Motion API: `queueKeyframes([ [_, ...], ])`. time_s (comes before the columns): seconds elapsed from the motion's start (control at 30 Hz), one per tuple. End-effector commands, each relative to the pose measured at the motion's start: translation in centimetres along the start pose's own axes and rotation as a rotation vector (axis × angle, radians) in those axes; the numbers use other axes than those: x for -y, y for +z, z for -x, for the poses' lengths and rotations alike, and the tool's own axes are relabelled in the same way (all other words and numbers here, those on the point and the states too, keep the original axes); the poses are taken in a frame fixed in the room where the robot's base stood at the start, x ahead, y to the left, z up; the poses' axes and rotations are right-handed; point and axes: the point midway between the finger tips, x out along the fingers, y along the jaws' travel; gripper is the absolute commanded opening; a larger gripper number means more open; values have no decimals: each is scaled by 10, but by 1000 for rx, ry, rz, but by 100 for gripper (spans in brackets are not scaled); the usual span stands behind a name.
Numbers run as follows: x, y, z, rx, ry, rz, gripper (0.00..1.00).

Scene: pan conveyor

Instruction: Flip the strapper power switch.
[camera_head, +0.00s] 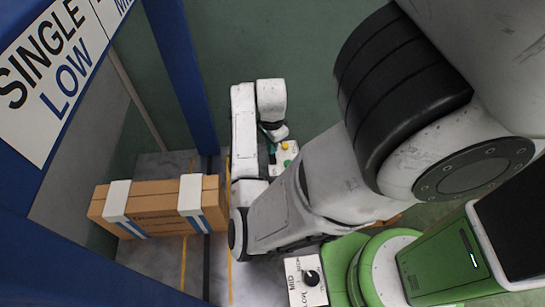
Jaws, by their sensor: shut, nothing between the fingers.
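A small pale control panel (285,158) with a yellow button, a green button and dark marks stands beyond my forearm. My gripper (273,138) is at the end of my bent arm, beside the panel's upper left edge. It is shut and holds nothing. The fingertips are small and partly hidden, so I cannot tell whether they touch the panel. I cannot make out which control is the power switch. A second pale control box (294,268) with a black knob and lettering including "LOW" is at the lower middle.
A cardboard box (155,205) with two white and blue corner pieces lies on the grey work surface (160,255). A blue frame (183,70) with a "SINGLE LOW" sign (55,75) rises on the left. Green floor (265,40) is clear at the back.

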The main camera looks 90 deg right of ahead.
Motion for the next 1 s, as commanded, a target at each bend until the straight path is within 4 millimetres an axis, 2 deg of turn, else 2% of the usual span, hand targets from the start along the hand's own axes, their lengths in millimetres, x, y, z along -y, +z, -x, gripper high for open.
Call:
queueKeyframes([
  [0.63,0,0,-7,1,1,0,0],
  [1.0,0,0,18,1,0,0,0],
])
